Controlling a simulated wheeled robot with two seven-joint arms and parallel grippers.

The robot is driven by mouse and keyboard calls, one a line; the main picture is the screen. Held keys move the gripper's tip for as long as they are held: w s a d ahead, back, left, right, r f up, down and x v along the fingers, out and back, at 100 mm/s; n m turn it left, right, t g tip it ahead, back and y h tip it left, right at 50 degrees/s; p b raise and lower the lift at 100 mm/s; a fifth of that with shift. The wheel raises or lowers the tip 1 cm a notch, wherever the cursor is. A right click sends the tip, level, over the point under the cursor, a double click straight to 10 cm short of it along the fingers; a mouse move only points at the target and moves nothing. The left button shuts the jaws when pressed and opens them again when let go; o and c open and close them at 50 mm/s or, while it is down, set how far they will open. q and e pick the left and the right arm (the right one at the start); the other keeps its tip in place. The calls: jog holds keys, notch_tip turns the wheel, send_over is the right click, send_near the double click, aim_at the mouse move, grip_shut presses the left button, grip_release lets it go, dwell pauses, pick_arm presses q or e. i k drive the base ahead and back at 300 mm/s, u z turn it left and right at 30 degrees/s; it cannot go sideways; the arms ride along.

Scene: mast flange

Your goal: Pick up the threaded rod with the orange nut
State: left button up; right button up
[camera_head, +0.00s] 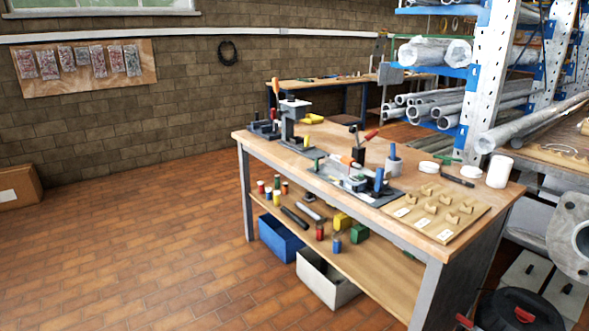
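I cannot make out a threaded rod with an orange nut for certain. A small orange piece (347,160) shows among the tools on the middle of the wooden workbench (420,210); it is too small to tell what it is. Another orange part (275,87) sticks up at the bench press (292,115) on the bench's far left end and looks like a handle. Neither of my grippers is in view.
A wooden board with small blocks (443,235) lies at the bench's near right. Bins (327,281) stand below the shelf. A grey flange (572,237) and a black round object (513,311) are at lower right. Pipe racks (480,95) stand behind.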

aim_at(348, 161)
jog(key=u, duration=0.9)
jog(key=i, duration=2.45)
jog(key=z, duration=0.65)
